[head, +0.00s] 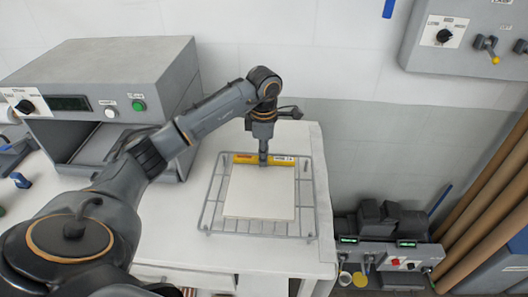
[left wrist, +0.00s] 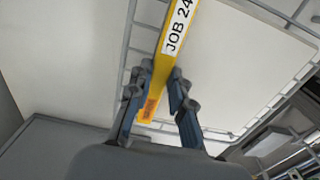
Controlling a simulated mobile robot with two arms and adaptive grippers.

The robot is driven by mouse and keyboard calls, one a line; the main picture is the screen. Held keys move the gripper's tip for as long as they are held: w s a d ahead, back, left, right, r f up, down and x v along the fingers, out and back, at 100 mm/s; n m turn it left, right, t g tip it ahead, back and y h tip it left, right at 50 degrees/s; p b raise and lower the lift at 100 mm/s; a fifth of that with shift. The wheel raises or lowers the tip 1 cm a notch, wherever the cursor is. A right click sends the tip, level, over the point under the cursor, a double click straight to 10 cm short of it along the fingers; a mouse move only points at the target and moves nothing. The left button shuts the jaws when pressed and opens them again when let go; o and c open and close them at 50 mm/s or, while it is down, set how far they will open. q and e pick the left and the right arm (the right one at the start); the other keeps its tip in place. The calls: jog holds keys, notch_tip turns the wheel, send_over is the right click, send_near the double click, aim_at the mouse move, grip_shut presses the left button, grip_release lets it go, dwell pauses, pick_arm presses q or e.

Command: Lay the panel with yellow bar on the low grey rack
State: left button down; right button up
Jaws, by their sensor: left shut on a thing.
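The white panel (head: 260,192) with the yellow bar (head: 275,159) is over the low grey rack (head: 213,214), inside its outline in the head view. I cannot tell whether the panel touches the wires. My left gripper (head: 264,158) reaches down from above and is shut on the yellow bar at the panel's far edge. In the left wrist view the left gripper (left wrist: 160,95) has its fingers either side of the bar (left wrist: 170,50), which bears a "JOB 24" label. The rack's wires (left wrist: 128,45) show around the panel. My right gripper is not in view.
A grey press (head: 110,80) with an open slot stands left of the rack on the white table (head: 185,245). A wall control box (head: 465,40) hangs at upper right. Dark equipment (head: 385,240) and brown rolls (head: 490,215) stand beyond the table's right edge.

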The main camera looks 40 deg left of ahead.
pick_arm(q)
jog(key=shift+f, duration=0.1)
jog(key=c, duration=1.2)
grip_release()
jog(key=shift+r, duration=0.45)
notch_tip(320, 180, up, 7)
jog(key=b, duration=0.2)
jog(key=shift+f+b, duration=0.15)
jog(key=shift+b, duration=0.2)
jog(key=shift+r+p, duration=0.45)
jog(key=shift+r, duration=1.8)
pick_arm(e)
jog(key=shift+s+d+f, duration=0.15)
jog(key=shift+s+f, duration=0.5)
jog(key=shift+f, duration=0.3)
